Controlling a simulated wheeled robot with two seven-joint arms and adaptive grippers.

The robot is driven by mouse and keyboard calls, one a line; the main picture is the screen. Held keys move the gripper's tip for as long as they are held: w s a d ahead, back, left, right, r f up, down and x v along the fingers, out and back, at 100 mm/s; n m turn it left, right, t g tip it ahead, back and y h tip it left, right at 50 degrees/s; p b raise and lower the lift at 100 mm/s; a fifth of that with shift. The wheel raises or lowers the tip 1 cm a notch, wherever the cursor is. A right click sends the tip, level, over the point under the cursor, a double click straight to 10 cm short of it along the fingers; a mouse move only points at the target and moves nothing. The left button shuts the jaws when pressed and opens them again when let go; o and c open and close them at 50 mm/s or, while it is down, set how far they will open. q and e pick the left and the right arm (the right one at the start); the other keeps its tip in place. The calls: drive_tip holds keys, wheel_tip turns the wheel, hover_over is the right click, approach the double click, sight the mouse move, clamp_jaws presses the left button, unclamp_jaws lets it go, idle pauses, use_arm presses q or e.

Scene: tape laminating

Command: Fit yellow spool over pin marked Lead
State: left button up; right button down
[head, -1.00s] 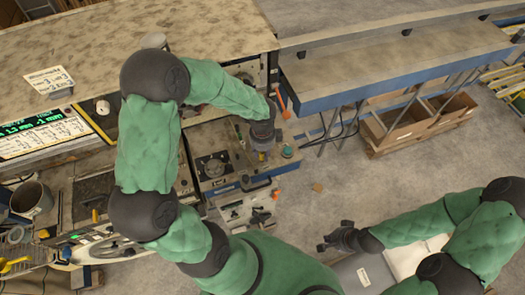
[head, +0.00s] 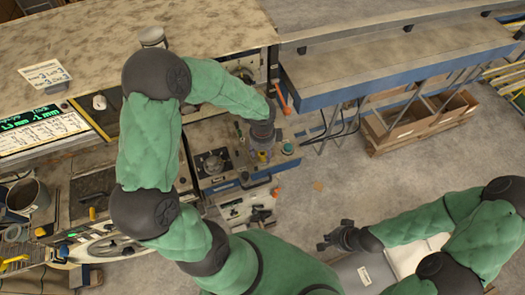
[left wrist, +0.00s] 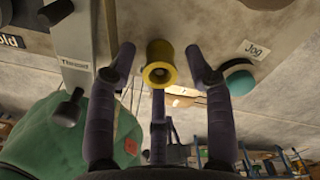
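In the left wrist view the yellow spool (left wrist: 160,66) is short and flanged, with its round bore facing the camera. It sits between the spread fingers of my left gripper (left wrist: 160,68), with a visible gap on both sides. The pin marked Lead is not readable in any view, and I cannot tell what supports the spool. My right gripper (head: 333,237) is empty over the floor, its fingers apart.
A teal knob (left wrist: 239,78) stands near a "Jog" label (left wrist: 257,49). A blue-edged table (head: 390,70) stands to the right.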

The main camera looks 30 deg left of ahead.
use_arm(q)
drive_tip(key=shift+r, duration=0.15)
wheel_tip(320, 180, up, 12)
idle(0.7)
drive_tip(key=shift+f, duration=0.2)
use_arm(e)
drive_tip(key=shift+s, duration=0.1)
idle(0.4)
